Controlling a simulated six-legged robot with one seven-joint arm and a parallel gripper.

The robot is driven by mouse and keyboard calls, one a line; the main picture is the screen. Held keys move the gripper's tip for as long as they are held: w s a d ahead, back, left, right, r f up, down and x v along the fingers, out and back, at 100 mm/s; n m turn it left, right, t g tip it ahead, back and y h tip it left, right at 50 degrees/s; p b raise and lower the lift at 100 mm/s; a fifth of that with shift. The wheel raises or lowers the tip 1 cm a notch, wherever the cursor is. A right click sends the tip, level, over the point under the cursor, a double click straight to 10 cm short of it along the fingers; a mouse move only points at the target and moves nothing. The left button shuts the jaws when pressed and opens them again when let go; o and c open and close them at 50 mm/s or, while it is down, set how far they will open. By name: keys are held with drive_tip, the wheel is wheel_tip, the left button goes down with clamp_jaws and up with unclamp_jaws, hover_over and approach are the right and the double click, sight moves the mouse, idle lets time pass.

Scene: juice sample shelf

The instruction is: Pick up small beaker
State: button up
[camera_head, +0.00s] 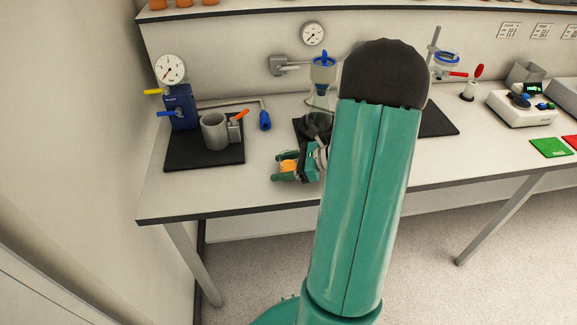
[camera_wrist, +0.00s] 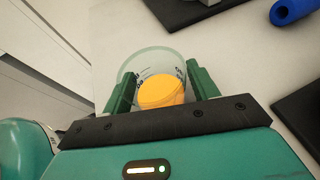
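The small beaker (camera_wrist: 158,62) is clear glass with dark markings and holds orange juice (camera_wrist: 161,91). In the wrist view it sits between the two green fingers of my gripper (camera_wrist: 162,88), which lie against its sides with no clear gap. In the head view my gripper (camera_head: 286,168) is at the front part of the white bench, left of my arm. Orange juice shows between its fingers there, but the glass is hard to make out. Whether the beaker's base touches the bench cannot be told.
A black mat (camera_head: 180,155) at left carries a grey cup (camera_head: 214,132) and a blue pump (camera_head: 180,107) with a gauge. A funnel and flask (camera_head: 322,75) stand behind my gripper. The bench front edge (camera_head: 240,214) is near. My arm hides the middle.

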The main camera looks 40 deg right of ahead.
drive_tip(key=c, duration=0.7)
drive_tip(key=shift+r, duration=0.2)
drive_tip(key=shift+c, duration=0.2)
drive_tip(key=shift+r, duration=0.8)
drive_tip(key=s+a+r, duration=0.4)
drive_tip(key=s+r, duration=0.7)
drive_tip(key=s, duration=0.2)
drive_tip(key=shift+a, duration=0.4)
